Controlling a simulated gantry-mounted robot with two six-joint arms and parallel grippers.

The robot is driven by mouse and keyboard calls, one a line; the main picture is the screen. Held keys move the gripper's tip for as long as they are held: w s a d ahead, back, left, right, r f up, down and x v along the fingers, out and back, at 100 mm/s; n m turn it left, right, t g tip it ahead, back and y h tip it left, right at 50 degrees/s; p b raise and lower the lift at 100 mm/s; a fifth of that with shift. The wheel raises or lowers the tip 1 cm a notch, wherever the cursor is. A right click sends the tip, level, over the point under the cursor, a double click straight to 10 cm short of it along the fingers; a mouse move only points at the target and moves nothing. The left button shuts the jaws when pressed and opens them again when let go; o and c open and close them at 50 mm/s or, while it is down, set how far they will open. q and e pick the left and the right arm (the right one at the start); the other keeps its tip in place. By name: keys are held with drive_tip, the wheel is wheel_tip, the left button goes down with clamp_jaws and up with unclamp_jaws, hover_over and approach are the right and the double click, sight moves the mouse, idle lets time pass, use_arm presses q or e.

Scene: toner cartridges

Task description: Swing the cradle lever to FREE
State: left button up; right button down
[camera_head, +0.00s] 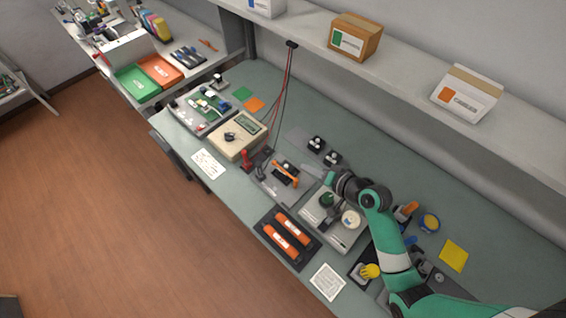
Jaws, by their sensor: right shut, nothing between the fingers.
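A grey cradle plate (268,189) lies on the bench in the middle of the picture. An orange bar (287,175) lies slanted on it beside dark parts; I take this to be the cradle lever, but its markings are too small to read. My left gripper is not in view.
A dark tray (266,245) with two orange cartridges (287,224) lies in front. A grey fixture (345,236) stands below my right wrist. A beige meter (237,139) is to the left, with red leads hanging behind. A shelf with boxes (354,37) overhangs the back.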

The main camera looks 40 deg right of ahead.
sight(282, 168)
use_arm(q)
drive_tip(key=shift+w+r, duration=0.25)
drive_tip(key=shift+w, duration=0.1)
use_arm(e)
drive_tip(key=shift+d+r, duration=0.2)
drive_tip(key=shift+d, duration=0.3)
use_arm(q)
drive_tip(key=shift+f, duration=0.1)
use_arm(e)
drive_tip(key=shift+w+f, duration=0.1)
drive_tip(key=shift+w, duration=0.05)
drive_tip(key=b+x, duration=0.6)
drive_tip(key=x, duration=0.4)
drive_tip(key=shift+w+d+f, duration=0.1)
drive_tip(key=shift+w+f, duration=0.05)
drive_tip(key=shift+w+a+f+b, duration=0.3)
drive_tip(key=shift+w+a+f, duration=0.1)
drive_tip(key=shift+a+f, duration=0.35)
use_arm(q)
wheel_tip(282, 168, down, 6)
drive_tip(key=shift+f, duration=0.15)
use_arm(e)
drive_tip(key=shift+w+a+f, duration=0.25)
drive_tip(key=shift+a+f, duration=0.05)
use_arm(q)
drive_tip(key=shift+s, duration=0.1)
use_arm(e)
drive_tip(key=shift+a, duration=0.15)
